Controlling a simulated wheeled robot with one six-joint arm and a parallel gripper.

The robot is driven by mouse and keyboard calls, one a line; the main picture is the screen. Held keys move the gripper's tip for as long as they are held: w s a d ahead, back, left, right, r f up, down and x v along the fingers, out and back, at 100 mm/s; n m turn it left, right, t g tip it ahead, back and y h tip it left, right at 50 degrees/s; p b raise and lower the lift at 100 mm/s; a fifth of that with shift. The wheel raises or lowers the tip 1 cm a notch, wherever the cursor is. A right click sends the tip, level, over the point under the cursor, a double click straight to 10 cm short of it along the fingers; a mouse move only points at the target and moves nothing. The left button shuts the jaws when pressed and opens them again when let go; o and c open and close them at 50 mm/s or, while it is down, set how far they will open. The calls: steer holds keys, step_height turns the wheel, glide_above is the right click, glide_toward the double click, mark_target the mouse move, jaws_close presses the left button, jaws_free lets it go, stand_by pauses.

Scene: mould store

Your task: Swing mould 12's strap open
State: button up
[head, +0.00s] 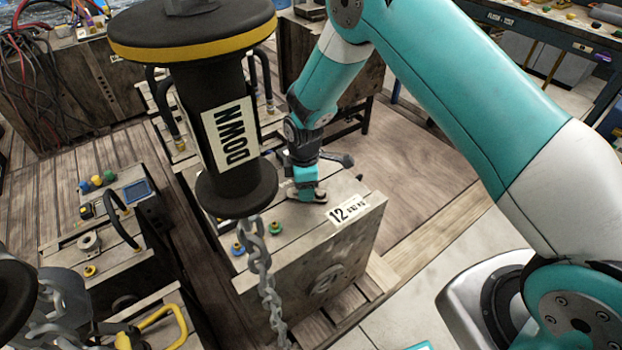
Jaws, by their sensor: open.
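Mould 12 (300,262) is a pale, worn block with a white label (350,209) reading 12 on its top front edge. It stands on a wooden pallet in the middle of the head view. My gripper (312,196) is open and points down at the mould's top face, behind the label. Its fingers are small here, and I cannot tell whether they touch anything. A dark grey piece (338,158) shows just behind my gripper; I cannot tell whether it is the strap. No strap shows clearly.
A black hoist handle (232,130) marked DOWN hangs in front, with a chain (262,270) below it, hiding the mould's left part. Another mould (95,235) with a black handle stands left. Clear wooden floor (420,175) lies right of mould 12.

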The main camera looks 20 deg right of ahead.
step_height(320, 180, up, 17)
steer(key=p, duration=0.1)
steer(key=shift+r, duration=0.2)
stand_by(0.3)
step_height(320, 180, down, 17)
steer(key=m+b, duration=0.8)
steer(key=m, duration=0.4)
steer(key=shift+f, duration=0.2)
steer(key=shift+c, duration=0.5)
jaws_close()
